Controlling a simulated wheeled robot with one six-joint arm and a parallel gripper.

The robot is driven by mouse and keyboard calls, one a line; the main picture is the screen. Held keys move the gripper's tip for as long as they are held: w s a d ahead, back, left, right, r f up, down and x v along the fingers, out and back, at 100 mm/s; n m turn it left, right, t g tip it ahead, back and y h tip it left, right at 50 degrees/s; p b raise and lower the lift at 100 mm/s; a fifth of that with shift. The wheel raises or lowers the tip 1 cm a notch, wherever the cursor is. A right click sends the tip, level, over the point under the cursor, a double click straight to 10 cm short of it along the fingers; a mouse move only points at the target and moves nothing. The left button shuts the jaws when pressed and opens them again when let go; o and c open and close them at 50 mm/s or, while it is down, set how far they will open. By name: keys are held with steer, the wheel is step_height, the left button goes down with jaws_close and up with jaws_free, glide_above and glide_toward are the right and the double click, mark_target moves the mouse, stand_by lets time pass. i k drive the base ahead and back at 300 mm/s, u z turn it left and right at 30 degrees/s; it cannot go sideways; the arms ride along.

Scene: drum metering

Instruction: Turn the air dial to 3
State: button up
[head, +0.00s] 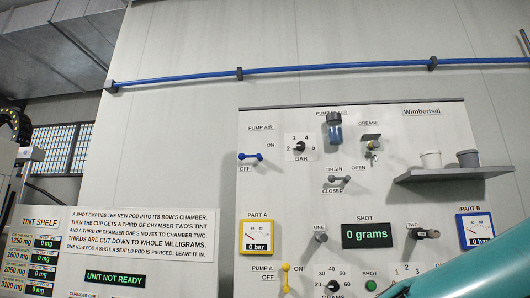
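The air dial (300,147) is a small dark knob marked BAR on the upper left of the white panel (290,200). Numbers 2, 3, 4 and 5 can be read around it, with 3 at the upper left. It is too small to tell which number its pointer is at. A blue pump air lever (250,156) sits to its left, between ON and OFF labels. The Part A and Part B gauges both read 0 bar. My gripper is not in view; a teal part, likely my arm, crosses the bottom right corner.
A grey shelf (454,174) with two cups juts out at the panel's right. A blue-capped filter (334,129) and drain lever (339,180) are right of the dial. The shot display (367,234) reads 0 grams; a sign (115,278) reads UNIT NOT READY.

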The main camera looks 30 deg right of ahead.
mark_target(300, 145)
steer(key=i, duration=0.95)
steer(key=z, duration=0.25)
